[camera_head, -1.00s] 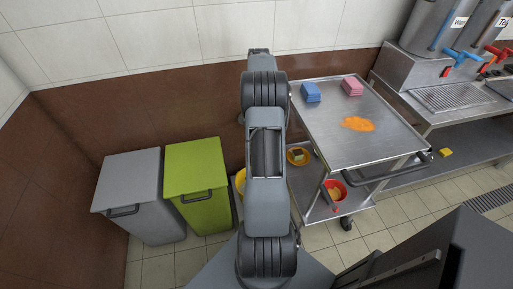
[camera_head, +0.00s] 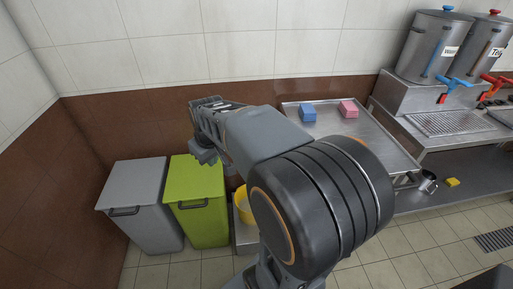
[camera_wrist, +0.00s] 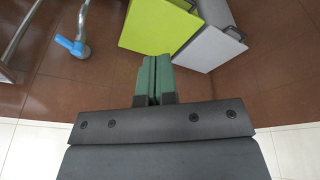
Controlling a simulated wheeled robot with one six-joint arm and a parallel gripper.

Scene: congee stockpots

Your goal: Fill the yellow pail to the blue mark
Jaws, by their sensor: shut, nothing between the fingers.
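The yellow pail (camera_head: 242,204) shows only in part in the head view, low between the green bin and my arm; the rest is hidden behind my arm. I cannot see its blue mark or what is inside. Two steel stockpots stand at the far right: one with a blue tap (camera_head: 433,46), the other with a red tap (camera_head: 484,52) and cut off by the picture edge. My gripper (camera_wrist: 154,62) has its green fingers together and empty in the wrist view, apart from the pail and the pots.
A grey bin (camera_head: 135,188) and a green bin (camera_head: 193,183) stand at the left. A steel trolley (camera_head: 375,135) carries blue sponges (camera_head: 308,113) and pink sponges (camera_head: 348,108). A yellow sponge (camera_head: 453,182) lies on the shelf under the pots' counter. Tiled floor is clear in front.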

